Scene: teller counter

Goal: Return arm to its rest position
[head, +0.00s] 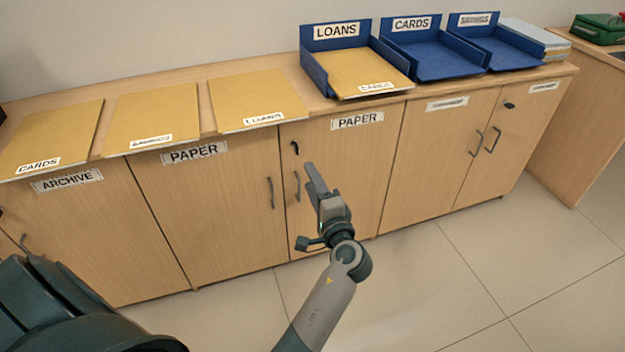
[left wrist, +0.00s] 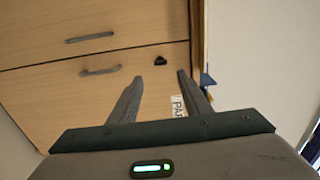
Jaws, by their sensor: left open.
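My left gripper (head: 315,180) is in front of the cabinet doors, below the counter top, with its fingers pointing up toward the counter. It is open and empty. In the left wrist view its two fingers (left wrist: 160,77) stand apart with nothing between them, and cabinet doors show beyond. The forearm comes in from the bottom of the head view. My right gripper is not in view.
A folder marked CARDS (head: 365,70) lies in the blue LOANS tray (head: 318,72). The blue CARDS (head: 440,62) and SAVINGS (head: 510,55) trays look empty. Folders marked CARDS (head: 55,132), SAVINGS (head: 152,112) and LOANS (head: 255,97) lie along the counter. Cabinet handles (head: 270,192) stick out near the gripper.

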